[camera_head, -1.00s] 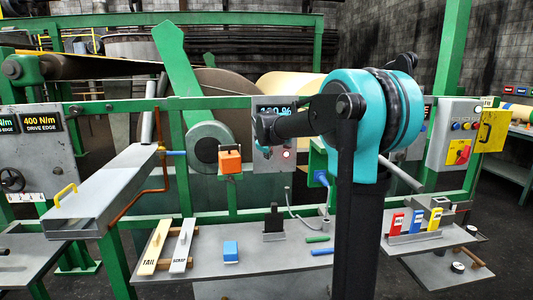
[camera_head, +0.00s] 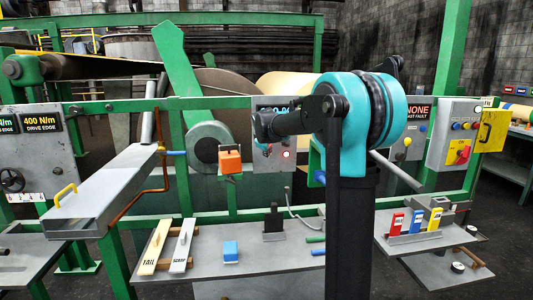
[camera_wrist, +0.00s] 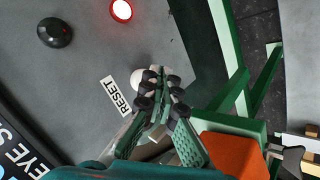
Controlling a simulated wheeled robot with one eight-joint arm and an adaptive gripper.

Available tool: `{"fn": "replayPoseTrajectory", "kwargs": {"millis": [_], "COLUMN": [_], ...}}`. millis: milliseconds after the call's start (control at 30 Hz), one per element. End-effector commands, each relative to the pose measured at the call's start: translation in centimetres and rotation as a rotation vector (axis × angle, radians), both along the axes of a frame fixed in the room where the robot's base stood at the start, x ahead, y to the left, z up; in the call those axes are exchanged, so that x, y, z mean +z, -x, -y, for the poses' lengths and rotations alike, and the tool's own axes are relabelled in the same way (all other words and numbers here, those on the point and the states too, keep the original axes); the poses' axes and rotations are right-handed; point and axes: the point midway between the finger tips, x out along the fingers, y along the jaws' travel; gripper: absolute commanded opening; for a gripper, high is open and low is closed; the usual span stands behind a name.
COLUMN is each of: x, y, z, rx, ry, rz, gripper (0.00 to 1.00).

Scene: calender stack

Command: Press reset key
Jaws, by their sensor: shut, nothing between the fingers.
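The reset key shows in the wrist view as a small white round button (camera_wrist: 137,78) beside a white RESET label (camera_wrist: 116,95) on a grey panel (camera_wrist: 80,75). My gripper (camera_wrist: 160,86) is shut and empty. Its fingertips overlap the right edge of the white button in the wrist view; I cannot tell whether they touch it.
A glowing red light (camera_wrist: 122,10) and a dark knob (camera_wrist: 54,32) sit on the same panel. An orange block (camera_wrist: 232,153) and green frame bars (camera_wrist: 233,88) lie close right of the gripper. A grey shelf (camera_head: 205,262) stands below in the head view.

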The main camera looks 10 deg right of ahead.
Motion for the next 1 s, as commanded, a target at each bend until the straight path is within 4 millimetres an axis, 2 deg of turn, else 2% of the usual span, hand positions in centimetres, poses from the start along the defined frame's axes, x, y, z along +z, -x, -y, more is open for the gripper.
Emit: {"fn": "replayPoseTrajectory", "kwargs": {"millis": [767, 1000], "x": [0.0, 0.02], "y": [-0.04, -0.73], "z": [0.0, 0.01], "rx": [0.0, 0.0], "ry": [0.0, 0.0], "rz": [0.0, 0.0], "gripper": [0.0, 0.0]}}
